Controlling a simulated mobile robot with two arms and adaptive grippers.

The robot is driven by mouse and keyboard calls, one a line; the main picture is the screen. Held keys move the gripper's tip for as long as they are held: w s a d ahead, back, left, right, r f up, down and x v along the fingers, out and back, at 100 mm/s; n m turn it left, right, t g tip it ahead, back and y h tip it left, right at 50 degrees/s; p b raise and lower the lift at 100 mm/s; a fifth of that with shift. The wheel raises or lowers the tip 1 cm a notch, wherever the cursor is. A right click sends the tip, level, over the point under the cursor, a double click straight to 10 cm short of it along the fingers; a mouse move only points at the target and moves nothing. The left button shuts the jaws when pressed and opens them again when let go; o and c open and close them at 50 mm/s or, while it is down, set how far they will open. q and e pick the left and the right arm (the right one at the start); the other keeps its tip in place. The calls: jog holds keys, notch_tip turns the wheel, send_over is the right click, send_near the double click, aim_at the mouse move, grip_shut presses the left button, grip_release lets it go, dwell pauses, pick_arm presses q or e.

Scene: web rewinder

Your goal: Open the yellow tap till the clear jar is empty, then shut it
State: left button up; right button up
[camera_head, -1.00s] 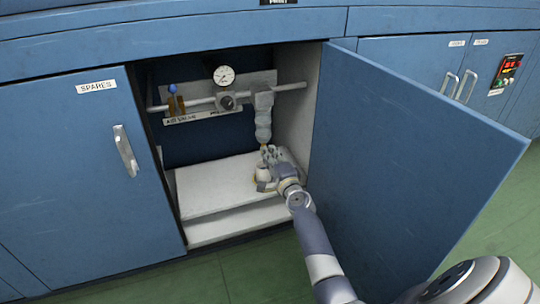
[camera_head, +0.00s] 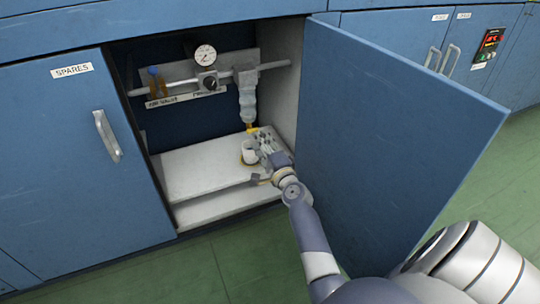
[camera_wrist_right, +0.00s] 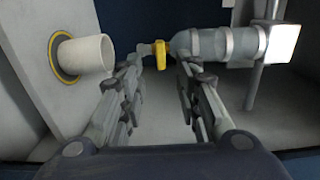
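The clear jar (camera_head: 247,102) hangs upright from the pipe fitting inside the open cabinet. I cannot tell whether any liquid is in it. The yellow tap (camera_head: 251,127) is at its lower end; in the right wrist view the tap (camera_wrist_right: 161,56) shows sideways beside the jar (camera_wrist_right: 210,45). My right gripper (camera_wrist_right: 160,72) is open, its fingers either side of the line to the tap, which appears just beyond the fingertips, not gripped. A white cup (camera_head: 248,153) stands below on the shelf, on a yellow-and-black ring (camera_wrist_right: 67,76). My left gripper is not in view.
The open blue door (camera_head: 390,125) stands close to the right of my arm. A gauge (camera_head: 205,55), a black knob (camera_head: 209,83) and a blue-topped valve (camera_head: 154,73) sit on the pipe panel. The white shelf (camera_head: 195,175) is bare at left.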

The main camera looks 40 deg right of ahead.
jog(key=v, duration=0.7)
dwell(0.4)
